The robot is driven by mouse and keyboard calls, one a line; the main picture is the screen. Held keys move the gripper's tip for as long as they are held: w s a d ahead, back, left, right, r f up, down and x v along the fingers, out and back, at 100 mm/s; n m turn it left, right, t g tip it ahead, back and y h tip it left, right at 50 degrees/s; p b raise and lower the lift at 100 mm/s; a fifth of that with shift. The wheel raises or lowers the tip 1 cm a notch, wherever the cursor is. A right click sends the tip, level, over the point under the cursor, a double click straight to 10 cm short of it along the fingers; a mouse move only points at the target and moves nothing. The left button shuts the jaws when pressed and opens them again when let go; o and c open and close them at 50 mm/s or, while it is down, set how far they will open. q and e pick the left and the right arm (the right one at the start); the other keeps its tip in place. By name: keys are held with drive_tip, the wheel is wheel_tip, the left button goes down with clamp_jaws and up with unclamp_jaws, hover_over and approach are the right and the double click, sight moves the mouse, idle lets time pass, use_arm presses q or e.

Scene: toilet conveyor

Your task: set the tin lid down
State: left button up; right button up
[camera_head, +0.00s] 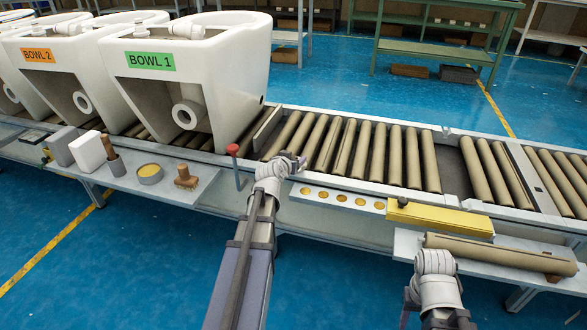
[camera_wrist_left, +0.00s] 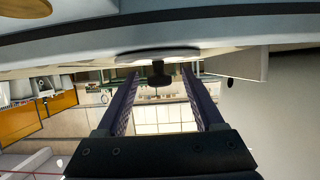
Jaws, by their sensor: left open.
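A round tin with yellow contents (camera_head: 150,174) stands open on the grey side shelf at the left. My left gripper (camera_head: 300,163) is at the conveyor's front rail, well to the right of the tin. In the left wrist view its two fingers are apart. Between and beyond their tips is a pale flat disc (camera_wrist_left: 138,54) with a dark knob (camera_wrist_left: 160,74). This may be the tin lid, but I cannot be sure; I cannot tell whether the fingers touch it. My right gripper (camera_head: 409,300) is low at the bottom right, mostly hidden by its wrist.
Toilet bowls labelled BOWL 1 (camera_head: 195,90) and BOWL 2 (camera_head: 42,75) stand on the conveyor. A red knob (camera_head: 233,149) on a post is left of my left gripper. A wooden-handled brush (camera_head: 186,178) is by the tin.

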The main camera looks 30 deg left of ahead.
use_arm(q)
drive_tip(key=shift+w, duration=0.2)
clamp_jaws()
idle(0.4)
